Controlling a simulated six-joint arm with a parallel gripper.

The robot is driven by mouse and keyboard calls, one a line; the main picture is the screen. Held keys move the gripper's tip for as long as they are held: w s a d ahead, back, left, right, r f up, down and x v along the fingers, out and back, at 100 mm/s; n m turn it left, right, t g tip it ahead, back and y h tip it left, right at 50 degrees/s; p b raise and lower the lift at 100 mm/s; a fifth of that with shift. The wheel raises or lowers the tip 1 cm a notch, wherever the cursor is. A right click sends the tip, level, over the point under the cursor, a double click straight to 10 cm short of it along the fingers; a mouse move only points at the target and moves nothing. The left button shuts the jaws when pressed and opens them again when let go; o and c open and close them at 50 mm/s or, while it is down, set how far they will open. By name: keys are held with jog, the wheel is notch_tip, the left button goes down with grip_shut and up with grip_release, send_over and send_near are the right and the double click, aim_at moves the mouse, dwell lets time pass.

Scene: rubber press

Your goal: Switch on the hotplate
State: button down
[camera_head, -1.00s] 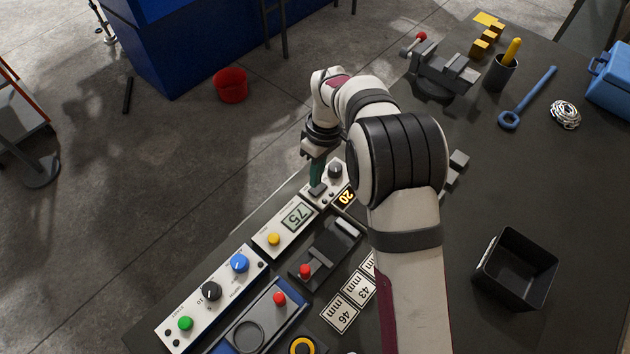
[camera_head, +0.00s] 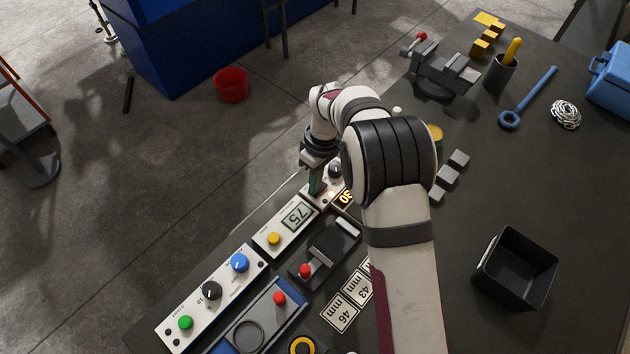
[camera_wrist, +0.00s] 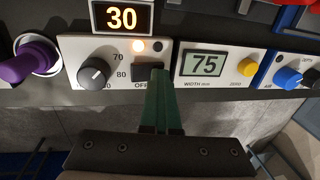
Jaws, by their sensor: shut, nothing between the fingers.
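A dark switch (camera_wrist: 143,71) sits below the lamps. My gripper (camera_wrist: 160,75) is shut and empty, its green fingertips at the switch and covering part of it. I cannot tell whether they press it. In the head view my gripper (camera_head: 315,189) is down over the same box, and my arm hides part of the area.
To the right in the wrist view is a box with a 75 display (camera_wrist: 206,64) and a yellow button (camera_wrist: 246,67). A purple-handled part (camera_wrist: 30,64) stands at the left. In the head view, a black bin (camera_head: 515,270) stands on the bench at right.

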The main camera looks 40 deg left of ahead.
jog(key=shift+w+r, duration=0.15)
jog(key=shift+w, duration=0.6)
notch_tip(320, 180, up, 14)
jog(key=w, duration=0.2)
jog(key=shift+w, duration=0.1)
